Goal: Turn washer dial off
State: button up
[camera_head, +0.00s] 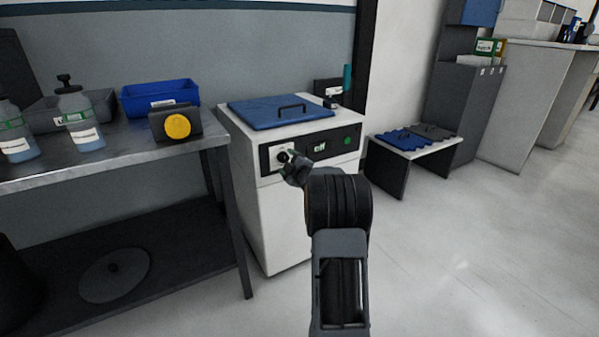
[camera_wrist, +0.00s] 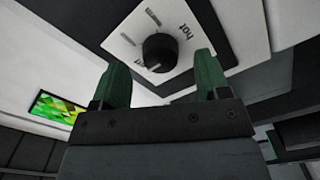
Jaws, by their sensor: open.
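The white washer (camera_head: 245,200) stands in the middle of the head view, with a blue lid (camera_head: 270,112) on top and a black front panel. The black dial (camera_wrist: 160,52) sits on a white plate (camera_wrist: 118,30) marked "hot" in the wrist view. My gripper (camera_wrist: 158,80) is open, its two green fingertips on either side of the dial's near edge. Whether they touch the dial I cannot tell. In the head view my gripper (camera_head: 286,160) partly covers the dial.
A metal table (camera_head: 120,150) with bottles, a blue bin (camera_head: 160,95) and a box with a yellow knob (camera_head: 177,126) stands left of the washer. A low bench (camera_head: 415,150) stands to the right. The floor in front and right is clear.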

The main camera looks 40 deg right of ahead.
jog(key=s+a+p, duration=0.1)
jog(key=s+p, duration=0.1)
jog(key=s, duration=0.9)
jog(key=shift+a+p, duration=0.3)
jog(key=shift+s, duration=0.1)
jog(key=s+a+r+m+g+p, duration=0.1)
jog(key=a+r+m+g+p, duration=0.1)
jog(key=a+r+p, duration=0.45)
jog(key=s+a+r+m+g+h+p, duration=0.1)
jog(key=a+r+m+g+p, duration=0.2)
jog(key=r+p, duration=0.55)
jog(key=s+a+r+m+g+p, duration=0.1)
jog(key=a+r+m+g+p, duration=0.1)
jog(key=a+r+p, duration=0.4)
jog(key=s+a+r+m+g+y+p, duration=0.3)
jog(key=s+a+r+g+p, duration=0.4)
jog(key=s+a+r+p, duration=0.7)
jog(key=s+r+p, duration=0.2)
jog(key=s+p, duration=0.2)
jog(key=shift+a+m+y, duration=0.25)
jog(key=shift+m+y, duration=0.05)
jog(key=shift+c, duration=0.2)
